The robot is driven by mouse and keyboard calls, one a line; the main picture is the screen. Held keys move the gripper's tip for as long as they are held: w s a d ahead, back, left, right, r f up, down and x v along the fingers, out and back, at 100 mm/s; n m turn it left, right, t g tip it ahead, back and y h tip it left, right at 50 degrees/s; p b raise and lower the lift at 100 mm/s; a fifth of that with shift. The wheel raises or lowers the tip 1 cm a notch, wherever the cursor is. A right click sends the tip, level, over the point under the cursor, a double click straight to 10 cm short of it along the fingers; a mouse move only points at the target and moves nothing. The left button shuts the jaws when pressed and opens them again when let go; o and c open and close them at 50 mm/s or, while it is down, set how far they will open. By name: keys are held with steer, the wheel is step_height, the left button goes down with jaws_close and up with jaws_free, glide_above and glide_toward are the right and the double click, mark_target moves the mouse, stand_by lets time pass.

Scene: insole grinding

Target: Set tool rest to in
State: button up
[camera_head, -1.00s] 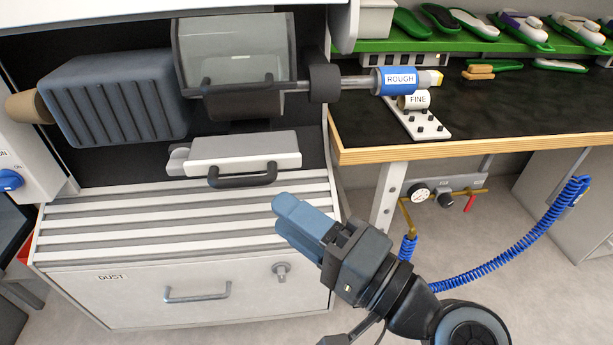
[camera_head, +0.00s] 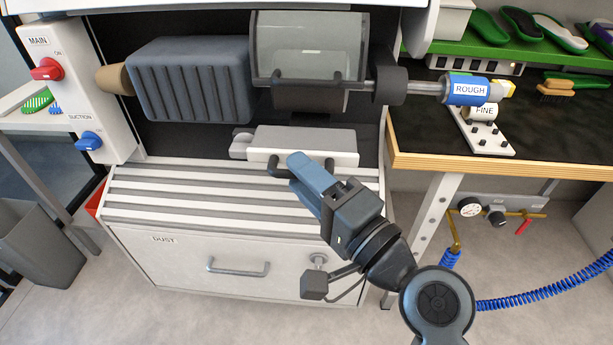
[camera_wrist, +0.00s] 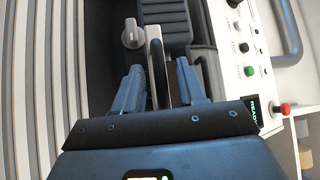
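The tool rest (camera_head: 320,143) is a light grey block with a black bar handle (camera_head: 281,163) on its front, below the grinder's guard. A small grey knob (camera_head: 240,147) is at its left end; a pale knob (camera_wrist: 132,35) shows in the wrist view. My gripper (camera_head: 299,163) is at the handle and covers part of it in the head view. In the wrist view my gripper (camera_wrist: 159,66) is open, with the black handle bar (camera_wrist: 158,72) between its fingers. Gaps show beside the bar, and I cannot tell whether either finger touches it.
The slatted ledge (camera_head: 200,192) and the dust drawer (camera_head: 180,270) are below the rest. The ribbed blue-grey cover (camera_head: 190,80) and clear guard (camera_head: 308,48) are above. The workbench edge (camera_head: 490,165) is at right. The switch panel (camera_head: 65,100) is at left.

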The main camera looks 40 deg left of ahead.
jaws_close()
stand_by(0.4)
steer(key=w+a+b, duration=0.1)
steer(key=w, duration=0.1)
steer(key=w+a+b, duration=0.1)
steer(key=w, duration=0.1)
steer(key=shift+a, duration=0.1)
jaws_free()
steer(key=shift+a, duration=0.1)
